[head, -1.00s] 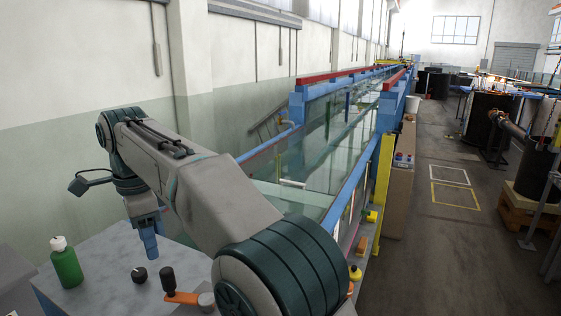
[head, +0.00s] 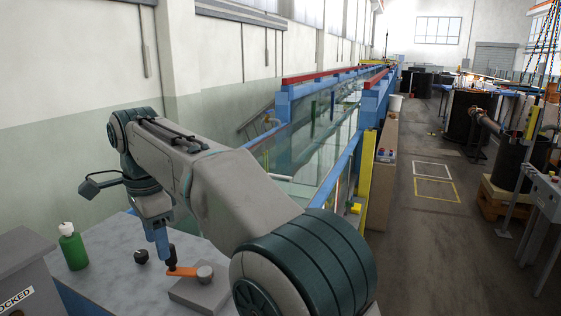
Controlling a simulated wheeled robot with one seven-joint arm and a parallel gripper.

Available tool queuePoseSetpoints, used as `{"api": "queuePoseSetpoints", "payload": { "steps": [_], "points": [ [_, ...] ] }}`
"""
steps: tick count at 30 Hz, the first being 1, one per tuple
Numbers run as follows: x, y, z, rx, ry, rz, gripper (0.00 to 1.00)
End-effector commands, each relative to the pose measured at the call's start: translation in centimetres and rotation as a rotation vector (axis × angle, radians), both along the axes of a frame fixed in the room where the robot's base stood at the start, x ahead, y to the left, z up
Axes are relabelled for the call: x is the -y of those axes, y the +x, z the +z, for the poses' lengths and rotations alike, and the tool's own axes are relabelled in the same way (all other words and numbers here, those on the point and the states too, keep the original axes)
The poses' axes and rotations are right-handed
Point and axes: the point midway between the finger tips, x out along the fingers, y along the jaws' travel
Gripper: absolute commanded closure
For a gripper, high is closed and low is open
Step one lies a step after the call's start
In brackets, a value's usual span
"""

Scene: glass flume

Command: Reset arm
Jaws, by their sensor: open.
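My arm reaches out over a grey worktop (head: 110,252). My gripper (head: 163,250) points down with blue fingers beside the black knob of an orange lever (head: 182,272). The fingers overlap the knob in the picture; I cannot tell whether they touch it. The gripper is open, and I see nothing held in it. The lever is fixed to a round grey hub on a grey block (head: 192,298). My forearm and elbow cover the right part of the worktop.
A green bottle with a white cap (head: 73,248) and a small black knob (head: 141,256) stand on the worktop. A grey box marked "LOCKED" (head: 22,265) is at the lower left. The glass flume (head: 310,135) runs away behind. The floor (head: 415,235) at right has free room.

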Motion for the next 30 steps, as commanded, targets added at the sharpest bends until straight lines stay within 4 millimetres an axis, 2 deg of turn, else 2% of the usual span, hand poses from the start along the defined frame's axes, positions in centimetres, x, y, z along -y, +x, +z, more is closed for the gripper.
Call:
{"api": "queuePoseSetpoints", "payload": {
  "steps": [8,11,16,20,24,30],
  "points": [
    [6.1,0.9,0.5,0.037,0.019,0.103,0.50],
    [9.5,1.1,0.4,0.057,0.024,0.153,0.50],
    [17.2,0.3,-0.3,0.114,0.025,0.280,0.50],
    [23.0,-1.6,-1.8,0.163,0.011,0.391,0.50],
    [28.5,-4.6,-4.0,0.213,-0.020,0.508,0.50],
    [34.7,-9.8,-8.2,0.272,-0.088,0.671,0.50]
  ]
}}
